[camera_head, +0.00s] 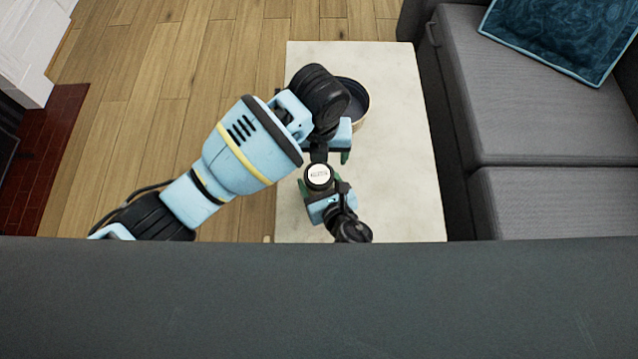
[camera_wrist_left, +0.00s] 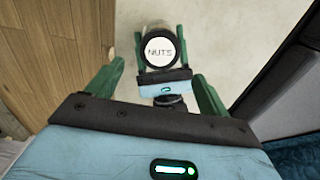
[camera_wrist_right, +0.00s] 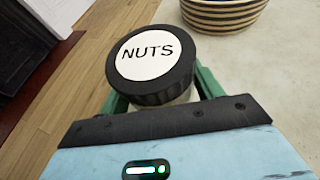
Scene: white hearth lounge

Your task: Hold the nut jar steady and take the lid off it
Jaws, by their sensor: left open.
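The nut jar has a black ribbed lid with a white disc reading NUTS; in the right wrist view the lid (camera_wrist_right: 150,62) is on it, and a little of the pale jar body (camera_wrist_right: 178,98) shows below. In the head view the lid (camera_head: 318,177) stands upright over the table. My right gripper (camera_head: 322,197) has its green fingers on both sides of the jar under the lid and appears shut on it. My left gripper (camera_wrist_left: 158,72) is open and empty, its fingers apart, above and beside the jar. The lid also shows in the left wrist view (camera_wrist_left: 160,52), beyond its fingertips.
The jar is at the pale table (camera_head: 395,190). A striped bowl (camera_wrist_right: 222,14) stands behind it, partly hidden by my left wrist in the head view (camera_head: 360,108). A grey sofa (camera_head: 530,120) with a teal cushion (camera_head: 565,35) is at the right. The table's right side is clear.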

